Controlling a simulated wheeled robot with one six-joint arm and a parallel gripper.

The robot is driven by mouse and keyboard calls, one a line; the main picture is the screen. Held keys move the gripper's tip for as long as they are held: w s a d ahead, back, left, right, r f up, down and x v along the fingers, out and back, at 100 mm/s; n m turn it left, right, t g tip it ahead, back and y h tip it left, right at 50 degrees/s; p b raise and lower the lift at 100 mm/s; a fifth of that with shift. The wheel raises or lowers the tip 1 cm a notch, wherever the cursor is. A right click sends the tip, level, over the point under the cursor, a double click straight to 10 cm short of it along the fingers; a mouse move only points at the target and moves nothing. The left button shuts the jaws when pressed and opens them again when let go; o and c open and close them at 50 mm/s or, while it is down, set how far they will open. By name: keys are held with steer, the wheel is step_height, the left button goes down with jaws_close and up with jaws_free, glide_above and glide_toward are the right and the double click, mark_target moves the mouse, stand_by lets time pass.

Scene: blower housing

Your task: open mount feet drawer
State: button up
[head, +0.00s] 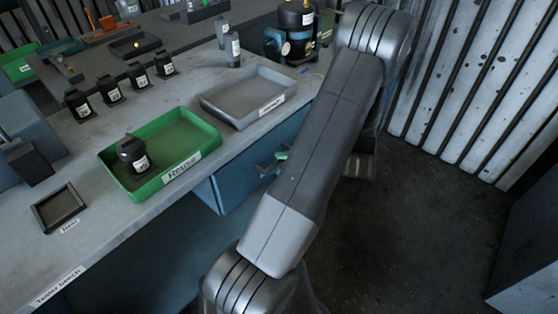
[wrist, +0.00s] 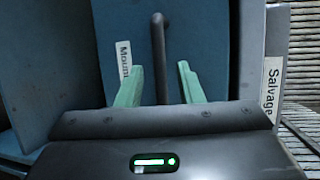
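The mount feet drawer (wrist: 195,35) has a blue front and a partly hidden label that begins "Mount". In the head view the blue front (head: 235,183) shows under the bench's edge, partly behind my arm; I cannot tell for sure whether it is fully shut. Its dark bar handle (wrist: 159,45) stands out from the front in the wrist view. My gripper (wrist: 160,67) is open, its green fingers on either side of the handle's line, with gaps on both sides. In the head view my gripper (head: 277,162) is at the drawer front, mostly hidden by my arm.
On the bench (head: 85,252) above stand a green tray (head: 190,126) holding a black part and a grey tray (head: 256,88), labelled "Salvage" in the wrist view. Several black parts stand behind. The floor (head: 420,220) right of my arm is clear up to a ribbed wall (head: 480,90).

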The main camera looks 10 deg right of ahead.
steer(key=shift+x, duration=1.05)
jaws_close()
